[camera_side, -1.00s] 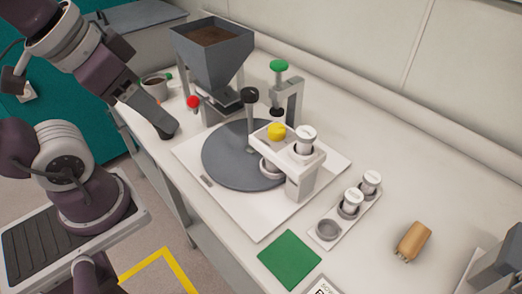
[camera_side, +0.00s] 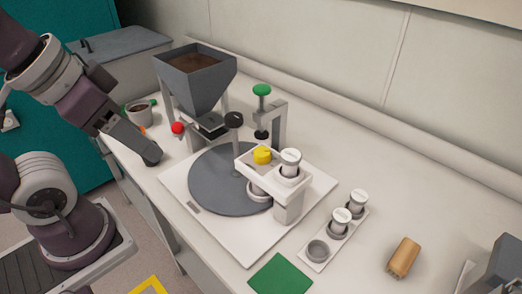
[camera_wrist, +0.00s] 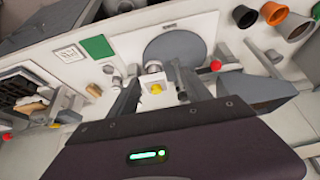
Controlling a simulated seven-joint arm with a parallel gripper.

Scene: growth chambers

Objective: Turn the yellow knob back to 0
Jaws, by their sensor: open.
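The yellow knob (camera_side: 262,155) sits on top of the white bracket (camera_side: 284,175) over the grey round plate (camera_side: 222,185), beside a white-capped vial (camera_side: 290,160). Its markings are too small to read. My gripper (camera_side: 152,155) hangs left of the round plate, near the bench's left edge, apart from the knob. In the wrist view the yellow knob (camera_wrist: 156,88) shows between my open, empty fingers, which look well short of it.
A grey hopper (camera_side: 195,75), a red knob (camera_side: 177,127), a black-topped post (camera_side: 233,120) and a green knob (camera_side: 261,90) stand around the plate. A vial rack (camera_side: 318,262), a green mat (camera_side: 281,274) and a tan block (camera_side: 403,257) lie nearer.

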